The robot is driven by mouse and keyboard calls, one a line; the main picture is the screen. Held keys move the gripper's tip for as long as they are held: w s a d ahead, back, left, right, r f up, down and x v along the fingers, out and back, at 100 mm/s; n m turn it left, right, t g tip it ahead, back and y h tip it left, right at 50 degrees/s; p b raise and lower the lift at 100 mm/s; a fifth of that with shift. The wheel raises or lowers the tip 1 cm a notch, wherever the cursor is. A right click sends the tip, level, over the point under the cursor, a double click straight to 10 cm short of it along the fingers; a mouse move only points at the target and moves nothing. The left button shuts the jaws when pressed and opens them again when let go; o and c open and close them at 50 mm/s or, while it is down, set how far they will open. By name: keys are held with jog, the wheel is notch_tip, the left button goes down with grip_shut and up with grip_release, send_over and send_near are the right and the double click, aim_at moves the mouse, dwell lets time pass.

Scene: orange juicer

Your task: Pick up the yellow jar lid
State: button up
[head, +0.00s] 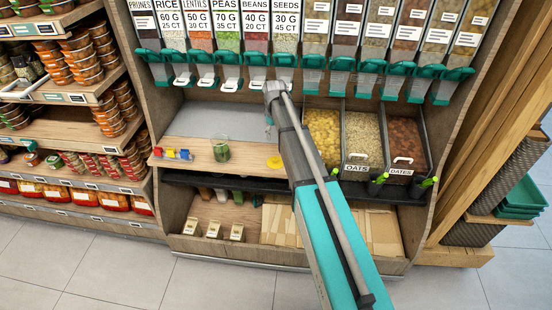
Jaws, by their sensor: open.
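A flat, round yellow jar lid (275,162) lies on the light wooden counter, just left of my arm. My gripper (269,128) is small and partly hidden by my own arm. It is open and appears above and behind the lid, apart from it, with nothing seen between its fingers. A clear glass jar (221,150) with something green stands on the counter to the left of the lid. Small red, yellow and blue pieces (178,154) lie further left on the same counter.
Dispensers (340,65) with teal handles hang above the counter. Open bins of dry food (362,135) stand right of my arm. A lower shelf (275,215) holds small containers and flat cardboard. The counter between jar and lid is clear.

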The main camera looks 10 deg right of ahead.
dwell(0.4)
jog(key=b, duration=0.9)
send_over(275, 158)
notch_tip(275, 158, down, 9)
jog(key=shift+r, duration=0.2)
jog(key=shift+d+f+b, duration=0.1)
jog(key=shift+f+b, duration=2.4)
jog(key=shift+f, duration=0.1)
jog(key=shift+c, duration=0.3)
grip_shut()
